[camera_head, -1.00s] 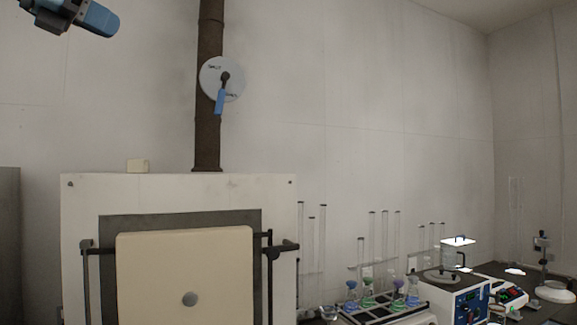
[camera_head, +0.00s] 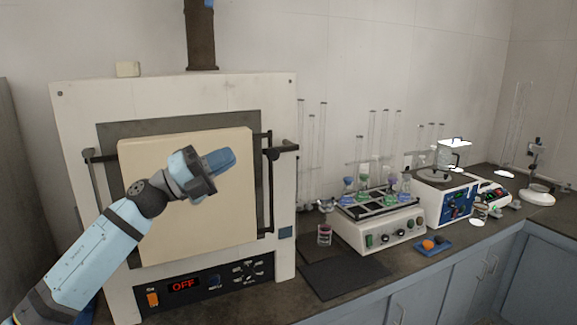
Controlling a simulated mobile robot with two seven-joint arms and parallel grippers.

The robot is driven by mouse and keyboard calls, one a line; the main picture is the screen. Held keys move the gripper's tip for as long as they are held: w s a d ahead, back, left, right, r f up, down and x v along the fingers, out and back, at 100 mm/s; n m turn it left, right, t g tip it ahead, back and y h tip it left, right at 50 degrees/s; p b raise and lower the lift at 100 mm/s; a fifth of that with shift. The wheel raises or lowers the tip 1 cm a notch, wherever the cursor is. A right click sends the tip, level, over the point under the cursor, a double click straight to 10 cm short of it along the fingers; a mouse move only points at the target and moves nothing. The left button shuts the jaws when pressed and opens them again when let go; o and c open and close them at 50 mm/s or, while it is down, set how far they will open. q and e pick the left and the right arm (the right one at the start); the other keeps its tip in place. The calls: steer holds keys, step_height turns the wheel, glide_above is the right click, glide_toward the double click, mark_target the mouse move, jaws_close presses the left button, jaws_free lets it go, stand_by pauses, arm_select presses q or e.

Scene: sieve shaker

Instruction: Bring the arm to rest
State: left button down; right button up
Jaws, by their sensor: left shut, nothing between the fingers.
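My left arm comes in from the lower left, pale blue with grey joints. Its left gripper (camera_head: 221,160) is in front of the cream door of the furnace, pointing right and slightly up. It is shut with nothing in it; the fingers are small and hard to make out. I cannot tell the gap between it and the door. My right arm and gripper are not in view. The furnace (camera_head: 70,130) is a white box with a closed cream door (camera_head: 150,240) and a panel reading OFF (camera_head: 184,285).
A dark bench (camera_head: 345,280) runs right from the furnace. It bears a shaker with coloured flasks (camera_head: 380,235), a blue-fronted sieve shaker (camera_head: 450,203), a blue tray (camera_head: 433,246) and a small jar (camera_head: 324,235). Tall glass tubes stand behind. A brown flue pipe (camera_head: 200,40) rises above the furnace.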

arm_select(q)
steer(key=s+a+f+n+t+y+p, duration=0.1)
steer(key=s+f+n+t+y, duration=0.25)
steer(key=f+n, duration=0.55)
steer(key=s+a+f+n+t+y+p, duration=0.1)
steer(key=s+f+n+t+y, duration=0.3)
steer(key=f+n, duration=0.5)
steer(key=s+a+f+n+t+y+p, duration=0.15)
steer(key=f+n+t+y, duration=0.35)
steer(key=f, duration=0.7)
steer(key=s+a+f+n+g+y, duration=0.1)
steer(key=s+f+n+g+y, duration=0.1)
steer(key=s+f, duration=0.5)
steer(key=s+a+f+n+g+y+p, duration=0.1)
steer(key=s+f+n, duration=0.4)
steer(key=s, duration=0.5)
steer(key=s+a+f+n+g+y+p, duration=0.1)
steer(key=s+f+n+g+y, duration=0.2)
steer(key=s+f+g, duration=0.2)
steer(key=s+f, duration=0.3)
steer(key=shift+s+a+f+n+g, duration=0.3)
steer(key=shift+s+a+n+g, duration=0.05)
steer(key=shift+s+n, duration=0.05)
